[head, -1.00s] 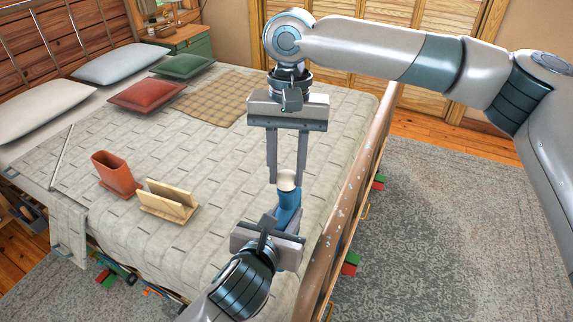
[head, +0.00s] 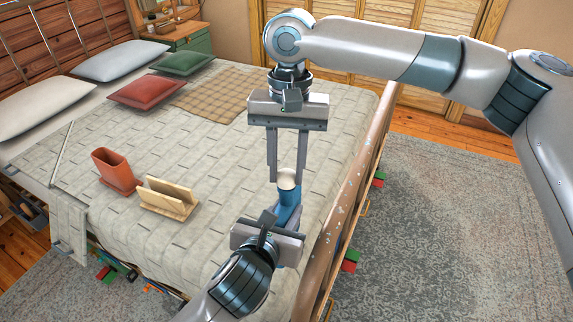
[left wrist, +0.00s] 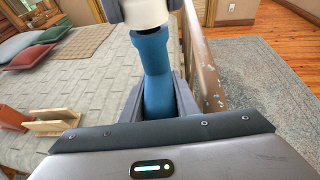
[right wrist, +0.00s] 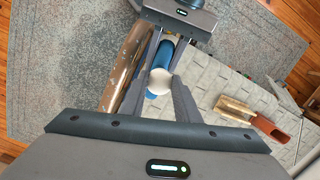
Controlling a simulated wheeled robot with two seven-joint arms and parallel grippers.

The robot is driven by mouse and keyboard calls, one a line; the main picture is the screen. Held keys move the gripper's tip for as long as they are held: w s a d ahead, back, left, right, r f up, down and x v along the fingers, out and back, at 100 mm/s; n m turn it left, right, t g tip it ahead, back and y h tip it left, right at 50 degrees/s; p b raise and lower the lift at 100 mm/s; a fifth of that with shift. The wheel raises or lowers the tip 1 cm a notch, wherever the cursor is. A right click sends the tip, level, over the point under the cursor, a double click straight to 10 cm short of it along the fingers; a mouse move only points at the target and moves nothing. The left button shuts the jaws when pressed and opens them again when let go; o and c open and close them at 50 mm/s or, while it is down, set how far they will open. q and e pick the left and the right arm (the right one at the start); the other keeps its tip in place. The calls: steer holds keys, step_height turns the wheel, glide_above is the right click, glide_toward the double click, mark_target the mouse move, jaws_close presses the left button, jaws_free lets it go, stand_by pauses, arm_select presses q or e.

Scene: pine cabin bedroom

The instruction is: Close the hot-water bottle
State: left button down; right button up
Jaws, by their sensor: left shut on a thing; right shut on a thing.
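The hot-water bottle is blue (head: 287,212) and is held neck up above the bed's near right side. My left gripper (left wrist: 158,100) is shut on its body from below. A cream cap (head: 288,179) is at the top of the neck, between the fingertips of my right gripper (head: 287,176), which is shut on it from above. In the left wrist view the cap (left wrist: 145,14) sits over the blue neck with a dark line between them. In the right wrist view the cap (right wrist: 159,82) covers the bottle's mouth, so I cannot tell whether it is seated.
On the bed (head: 215,150) stand a red-brown holder (head: 115,170) and a pale wooden rack (head: 168,198), both left of my grippers. Pillows and a checked cloth (head: 212,97) lie farther back. The wooden bed rail (head: 345,215) runs close on the right.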

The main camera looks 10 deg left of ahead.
steer(key=shift+f, duration=0.25)
steer(key=m, duration=0.4)
steer(key=shift+y, duration=0.3)
steer(key=m, duration=0.4)
steer(key=shift+m+t, duration=0.3)
steer(key=m, duration=0.4)
steer(key=shift+y, duration=0.3)
steer(key=m, duration=0.3)
steer(key=shift+s+a+t, duration=0.2)
steer(key=shift+a+t, duration=0.1)
steer(key=shift+t, duration=0.1)
steer(key=shift+w+d+m, duration=0.1)
steer(key=shift+d+m, duration=0.1)
steer(key=shift+m, duration=0.5)
steer(key=o, duration=1)
steer(key=shift+w, duration=0.1)
